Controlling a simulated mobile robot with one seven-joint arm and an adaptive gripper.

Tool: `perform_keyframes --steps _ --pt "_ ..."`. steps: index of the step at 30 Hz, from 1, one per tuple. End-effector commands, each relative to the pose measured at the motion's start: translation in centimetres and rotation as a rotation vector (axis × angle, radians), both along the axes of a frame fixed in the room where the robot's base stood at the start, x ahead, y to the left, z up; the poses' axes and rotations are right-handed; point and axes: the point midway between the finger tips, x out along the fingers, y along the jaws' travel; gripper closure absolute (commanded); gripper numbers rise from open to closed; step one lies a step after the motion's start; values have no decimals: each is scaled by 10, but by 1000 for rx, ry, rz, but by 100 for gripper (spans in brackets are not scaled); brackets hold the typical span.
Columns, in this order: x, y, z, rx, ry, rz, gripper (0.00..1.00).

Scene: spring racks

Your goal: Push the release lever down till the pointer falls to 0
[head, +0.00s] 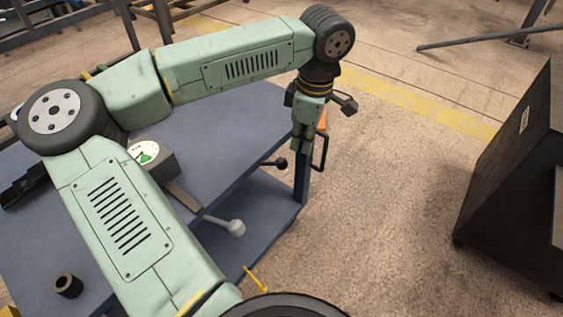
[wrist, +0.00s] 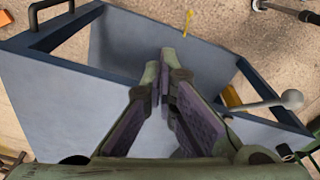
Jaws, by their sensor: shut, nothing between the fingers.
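The gauge (head: 145,153) is a dark box with a round white dial and a green patch, partly behind my arm. Its pointer is too small to read. A lever with a pale grey knob (head: 236,227) sticks out past the table's edge; it also shows at the right of the wrist view (wrist: 291,99). A lever with a black knob (head: 281,163) sticks out farther back. I cannot tell which is the release lever. My gripper (head: 301,147) points down near the table's back right corner, apart from both knobs. In the wrist view its fingers (wrist: 165,68) are together and empty.
The blue table (head: 225,150) has a lower shelf (head: 262,212). A black handle (head: 321,153) stands beside my gripper at the corner. A yellow rod (head: 256,280) sticks out in front. A black ring (head: 67,285) lies on the table. A dark cabinet (head: 510,165) stands right, past open floor.

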Motion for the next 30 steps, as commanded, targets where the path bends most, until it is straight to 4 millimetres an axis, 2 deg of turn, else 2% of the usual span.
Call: perform_keyframes --steps 3,9,30 --pt "0 -2 18 0 -1 0 100" --pt "-1 -4 32 -1 0 -1 100" --pt "-1 -4 32 -1 0 -1 100"
